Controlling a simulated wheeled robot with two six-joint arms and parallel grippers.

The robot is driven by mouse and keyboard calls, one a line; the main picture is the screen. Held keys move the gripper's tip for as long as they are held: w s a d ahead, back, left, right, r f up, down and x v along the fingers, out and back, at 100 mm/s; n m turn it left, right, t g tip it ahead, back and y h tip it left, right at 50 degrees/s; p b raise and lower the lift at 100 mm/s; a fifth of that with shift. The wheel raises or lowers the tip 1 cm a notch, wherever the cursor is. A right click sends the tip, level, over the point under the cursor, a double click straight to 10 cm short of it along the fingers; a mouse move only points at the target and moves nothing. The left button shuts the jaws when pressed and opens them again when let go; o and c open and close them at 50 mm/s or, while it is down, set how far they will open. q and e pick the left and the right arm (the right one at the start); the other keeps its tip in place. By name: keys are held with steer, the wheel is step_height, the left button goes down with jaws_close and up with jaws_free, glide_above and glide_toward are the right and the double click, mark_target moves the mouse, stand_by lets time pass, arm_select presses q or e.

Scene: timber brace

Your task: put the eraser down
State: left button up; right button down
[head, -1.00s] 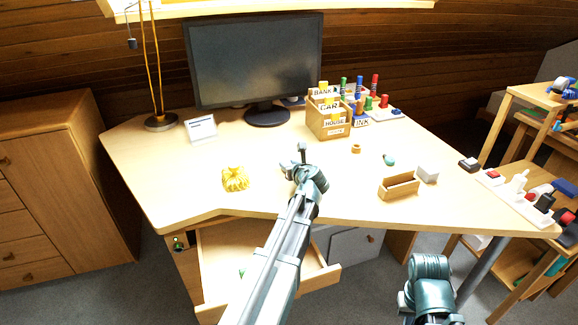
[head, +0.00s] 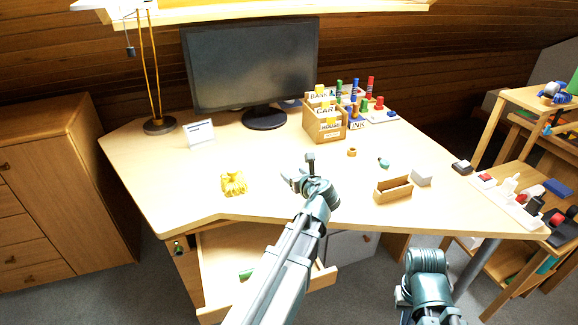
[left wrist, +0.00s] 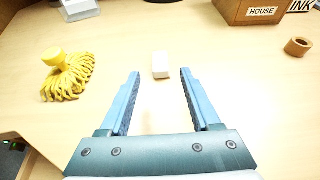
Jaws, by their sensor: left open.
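The eraser is a small white block (left wrist: 160,65) lying on the desk in the left wrist view. It is just beyond the fingertips and roughly between their lines, touching neither finger. My left gripper (left wrist: 160,72) is open and empty, low over the desk. In the head view the left gripper (head: 298,180) is over the front middle of the desk (head: 250,150), and I cannot make out the eraser there. Part of my right arm shows at the lower right of the head view, but its gripper does not.
A yellow stringy bundle (left wrist: 67,75) lies left of the left gripper. A wooden card box (head: 325,130), a ring (head: 351,152) and a small open wooden box (head: 393,190) stand to the right. A monitor (head: 250,65) is behind. An open drawer (head: 325,278) juts out below the front edge.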

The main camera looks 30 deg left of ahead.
arm_select(q)
steer(key=shift+p+v, duration=0.45)
steer(key=shift+v, duration=1.3)
steer(key=s+d+n+p, duration=0.1)
steer(key=d+n+p, duration=0.1)
steer(key=s+d+r+n+g+h+p, duration=0.1)
steer(key=d+n+p, duration=0.1)
steer(key=s+d+r+n+g+h+p, duration=0.1)
steer(key=d+n+p, duration=0.1)
steer(key=shift+d, duration=0.15)
steer(key=s+d+r+n+g+h+p, duration=0.2)
steer(key=s+d+n+p, duration=0.5)
steer(key=d, duration=0.4)
steer(key=s+d+r+n+g+h+p, duration=0.3)
steer(key=s+d+n+g+h+p, duration=0.2)
steer(key=s+d+n+p, duration=0.2)
steer(key=s+d+n, duration=0.2)
steer(key=s+d, duration=0.1)
steer(key=d, duration=0.1)
steer(key=shift+d, duration=0.2)
